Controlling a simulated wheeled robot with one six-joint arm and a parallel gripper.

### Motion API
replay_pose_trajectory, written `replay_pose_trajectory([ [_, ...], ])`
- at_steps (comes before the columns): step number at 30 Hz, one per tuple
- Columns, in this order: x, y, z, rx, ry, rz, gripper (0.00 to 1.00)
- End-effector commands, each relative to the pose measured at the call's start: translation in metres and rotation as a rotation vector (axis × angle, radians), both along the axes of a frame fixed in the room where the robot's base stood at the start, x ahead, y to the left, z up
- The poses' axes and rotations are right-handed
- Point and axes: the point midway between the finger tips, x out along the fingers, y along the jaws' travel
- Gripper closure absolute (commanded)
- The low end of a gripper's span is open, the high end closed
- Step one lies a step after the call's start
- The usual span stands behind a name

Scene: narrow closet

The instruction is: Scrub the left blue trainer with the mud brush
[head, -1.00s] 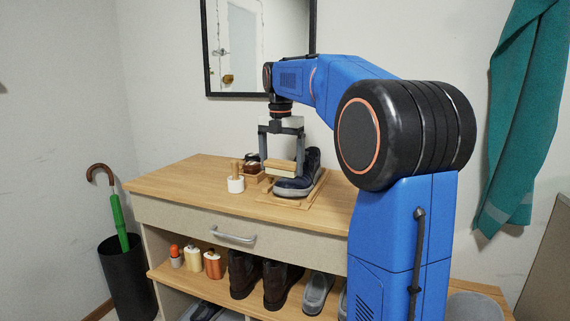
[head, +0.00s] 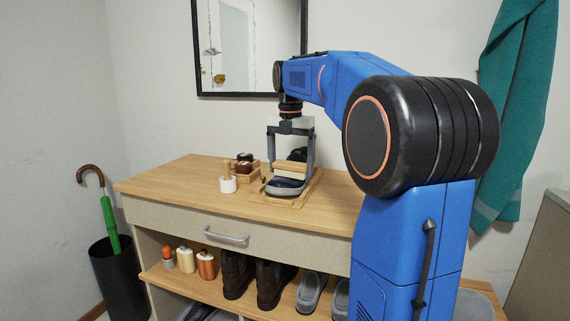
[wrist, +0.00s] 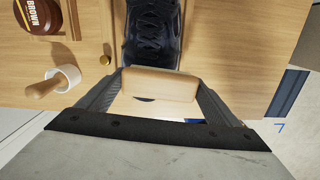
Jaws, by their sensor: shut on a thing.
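A dark blue trainer (head: 285,189) stands on a low wooden board (head: 307,192) on top of the cabinet. Its laces show in the wrist view (wrist: 152,30). My gripper (head: 290,170) points down and is shut on the mud brush (head: 290,166), a wooden block with pale bristles below. The brush lies crosswise between the fingers, over the toe end of the trainer. In the wrist view the brush (wrist: 158,84) hides the toe. I cannot tell whether the bristles touch the shoe. No second blue trainer is clear on the cabinet top.
Left of the board are a white pot with a wooden handle (head: 228,184) and a brown polish jar (wrist: 40,14). Boots (head: 270,284) and bottles stand on the shelf below. A mirror (head: 250,50) hangs behind. The cabinet top's left part (head: 165,185) is clear.

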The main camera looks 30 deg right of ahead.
Motion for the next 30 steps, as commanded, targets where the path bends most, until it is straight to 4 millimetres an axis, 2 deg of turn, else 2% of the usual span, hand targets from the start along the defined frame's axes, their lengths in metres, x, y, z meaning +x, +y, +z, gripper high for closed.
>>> replay_pose_trajectory([
  [7,-0.002,-0.001,-0.001,0.0,0.004,0.0,0.32],
  [30,0.03,0.024,-0.001,0.001,0.003,0.001,0.32],
])
